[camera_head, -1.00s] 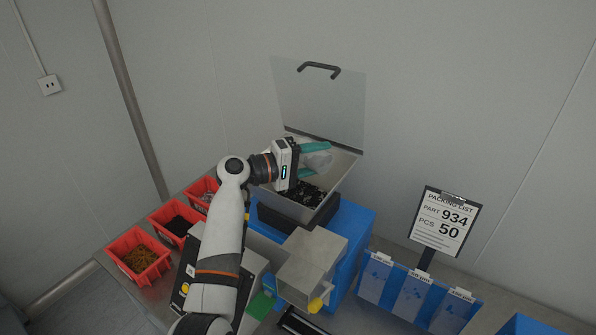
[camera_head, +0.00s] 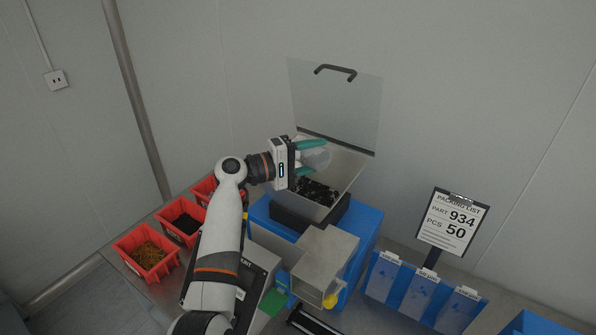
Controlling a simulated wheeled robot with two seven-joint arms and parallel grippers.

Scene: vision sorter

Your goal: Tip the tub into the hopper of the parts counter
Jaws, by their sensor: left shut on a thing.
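My left gripper (camera_head: 311,158) is shut on a clear tub (camera_head: 318,157) between its teal fingers. The tub looks tilted and is held over the metal hopper (camera_head: 346,170) of the blue parts counter (camera_head: 362,222). Black parts (camera_head: 316,190) lie in the hopper below. The gripper hides part of the tub, so I cannot tell whether anything is left in it. The hopper's clear lid (camera_head: 338,98) stands open behind. My right gripper is not in view.
Red bins with small parts, such as the front one (camera_head: 147,253), stand at the left. A packing list (camera_head: 451,222) reads part 934, 50 pcs. Blue pouches (camera_head: 419,291) stand in a row at the right. A metal chute (camera_head: 322,262) is in front of the hopper.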

